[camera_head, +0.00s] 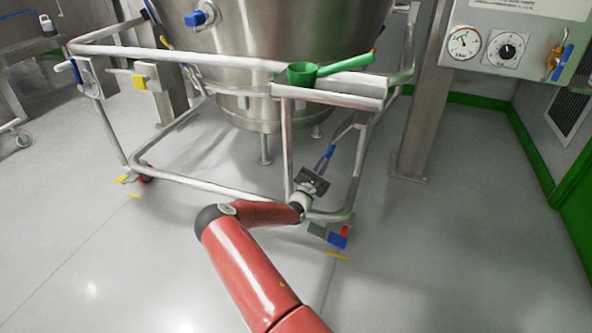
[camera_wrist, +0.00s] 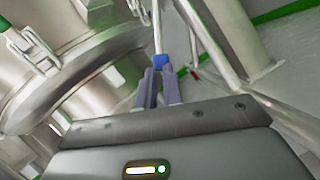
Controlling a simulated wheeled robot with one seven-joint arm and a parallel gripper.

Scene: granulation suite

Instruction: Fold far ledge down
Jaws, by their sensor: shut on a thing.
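A narrow steel ledge (camera_head: 340,97) stands out level at the right end of the tubular frame, near the steel vessel. A thin strut (camera_head: 343,133) slants below it; in the wrist view the strut (camera_wrist: 157,30) runs up from my fingers. My gripper (camera_head: 326,157) is under the ledge, inside the frame's right end. In the wrist view my gripper (camera_wrist: 158,72) is shut on a blue grip (camera_wrist: 160,61) on this strut. The strut's upper joint is not clear. A green scoop (camera_head: 302,76) rests on the ledge, its handle pointing right.
The frame's tubes (camera_head: 287,150) stand close around my wrist. A steel vessel (camera_head: 280,45) hangs behind. A post (camera_head: 420,110) carries a gauge panel (camera_head: 485,45) at right. The floor at the right is clear.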

